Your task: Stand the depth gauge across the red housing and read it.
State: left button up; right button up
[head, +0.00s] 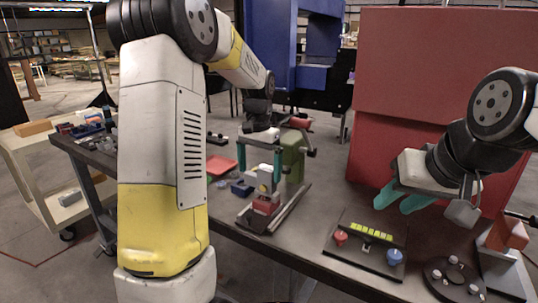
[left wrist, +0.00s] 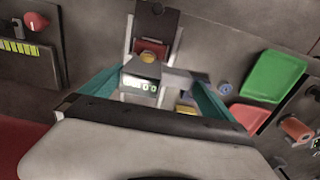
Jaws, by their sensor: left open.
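The red housing (head: 266,204) sits on a dark fixture with metal rails (head: 290,208) on the bench. The depth gauge (head: 265,177), a small grey block, appears upright at the housing, with a yellow part below it. In the left wrist view the gauge (left wrist: 140,84) shows a lit green display, its digits too small to read surely; part of the red housing (left wrist: 153,48) shows just beyond it. My left gripper (head: 260,162) is open, its teal fingers apart on either side of the gauge. My right gripper (head: 404,200) is open and empty, above the bench at right.
A black panel with a yellow strip (head: 364,232), a red knob (head: 340,238) and a blue knob (head: 395,256) lies right of the fixture. A green stand (head: 293,155) is behind it. A red tray (head: 221,165) and blue bin (head: 242,188) lie to the left.

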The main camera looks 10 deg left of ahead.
pick_arm(q)
notch_tip(320, 180, up, 11)
jog(key=s+r+t, duration=0.1)
jog(key=s+r, duration=0.3)
jog(key=s, duration=0.2)
jog(key=s+d+f+n+t+h, duration=0.1)
jog(key=s+f+t, duration=0.1)
jog(key=s, duration=0.7)
jog(key=s+d+f+n+t+h, duration=0.1)
jog(key=s+f+n+t, duration=0.1)
jog(key=s, duration=0.7)
jog(key=shift+s+f+t, duration=0.15)
jog(key=shift+f+t, duration=0.45)
jog(key=shift+d, duration=0.1)
